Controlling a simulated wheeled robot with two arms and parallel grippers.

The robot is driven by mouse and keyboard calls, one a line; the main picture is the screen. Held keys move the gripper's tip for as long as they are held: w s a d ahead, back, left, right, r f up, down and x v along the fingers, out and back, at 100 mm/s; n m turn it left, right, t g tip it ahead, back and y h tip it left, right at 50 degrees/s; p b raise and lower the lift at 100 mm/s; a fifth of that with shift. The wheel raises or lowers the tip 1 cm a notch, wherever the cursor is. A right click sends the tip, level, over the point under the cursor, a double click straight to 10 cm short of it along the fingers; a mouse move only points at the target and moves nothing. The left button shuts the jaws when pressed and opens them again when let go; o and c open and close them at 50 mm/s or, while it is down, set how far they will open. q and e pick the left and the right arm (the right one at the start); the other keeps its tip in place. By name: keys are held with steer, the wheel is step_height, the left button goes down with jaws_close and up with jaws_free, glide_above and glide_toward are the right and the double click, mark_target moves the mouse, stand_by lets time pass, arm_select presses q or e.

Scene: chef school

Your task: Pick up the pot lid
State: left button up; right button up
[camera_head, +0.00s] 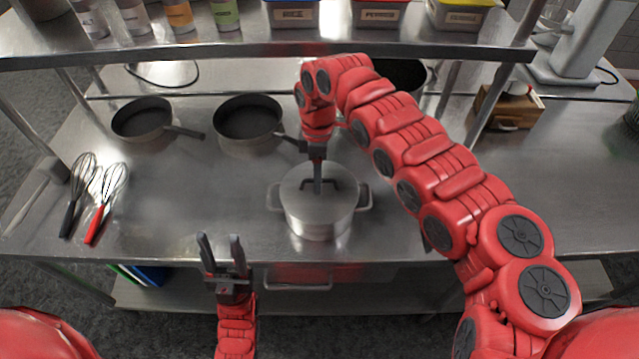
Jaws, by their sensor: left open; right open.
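The pot lid (298,184) sits on a steel pot (318,220) with two side handles, near the front edge of the steel table. The lid has a dark handle on top. My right gripper (317,185) points down at the lid's handle from above. It is open, and its fingers overlap the handle in the picture. I cannot tell whether a finger touches it. My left gripper (220,242) is open and empty, fingers pointing up, in front of the table edge to the left of the pot.
Two dark pans (143,118) (248,118) stand at the back left. Two whisks (78,190) (110,195) lie on the left. A shelf (270,47) with bottles and bins runs above the back. A dark pot (402,74) stands behind my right arm. The table between whisks and pot is clear.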

steer(key=shift+s+f, duration=0.2)
steer(key=shift+f, duration=0.2)
steer(key=shift+w+f, duration=0.1)
steer(key=shift+f, duration=0.05)
jaws_close()
stand_by(1.0)
